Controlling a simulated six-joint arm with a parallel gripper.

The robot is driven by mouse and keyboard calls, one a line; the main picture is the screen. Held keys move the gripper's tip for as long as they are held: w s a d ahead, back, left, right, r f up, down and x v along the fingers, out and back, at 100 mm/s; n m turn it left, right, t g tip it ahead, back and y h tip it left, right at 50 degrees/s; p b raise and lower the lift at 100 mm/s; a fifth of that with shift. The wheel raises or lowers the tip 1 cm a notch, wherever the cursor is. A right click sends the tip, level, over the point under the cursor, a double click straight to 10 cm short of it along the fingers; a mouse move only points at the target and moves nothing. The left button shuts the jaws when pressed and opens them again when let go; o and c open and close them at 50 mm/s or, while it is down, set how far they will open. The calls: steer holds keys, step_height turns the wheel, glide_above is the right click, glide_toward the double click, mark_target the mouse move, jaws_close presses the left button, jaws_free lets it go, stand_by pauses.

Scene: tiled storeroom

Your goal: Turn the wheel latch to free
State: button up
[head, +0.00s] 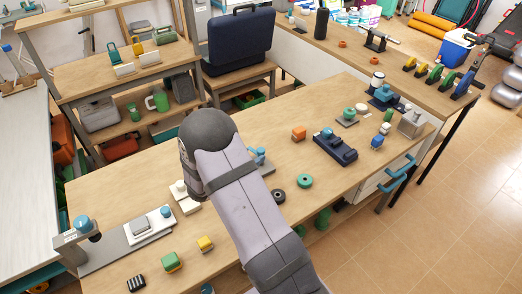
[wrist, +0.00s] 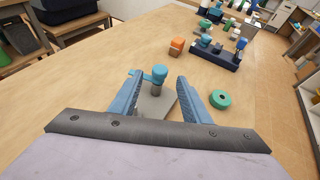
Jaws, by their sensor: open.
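A blue-topped fixture (wrist: 159,74) on a short grey post stands on a grey plate (wrist: 151,108) in the wrist view, with a blue bar reaching left from it. It may be the wheel latch; its markings are too small to read. My gripper (wrist: 158,84) is open and empty in the wrist view. Its two blue fingers appear on either side of the fixture, with gaps on both sides. I cannot tell whether they are level with it. The head view hides the fingers.
A green ring (wrist: 220,99) lies right of the fingers, with a dark ring (head: 278,196) near it in the head view. A navy block (head: 335,148) and an orange cube (head: 299,133) stand farther right. The tabletop behind the fixture is clear.

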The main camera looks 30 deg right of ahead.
mark_target(259, 151)
steer(key=shift+p+x, duration=0.95)
steer(key=shift+x, duration=2.75)
steer(key=shift+r, duration=0.1)
steer(key=shift+c, duration=0.6)
steer(key=c, duration=0.9)
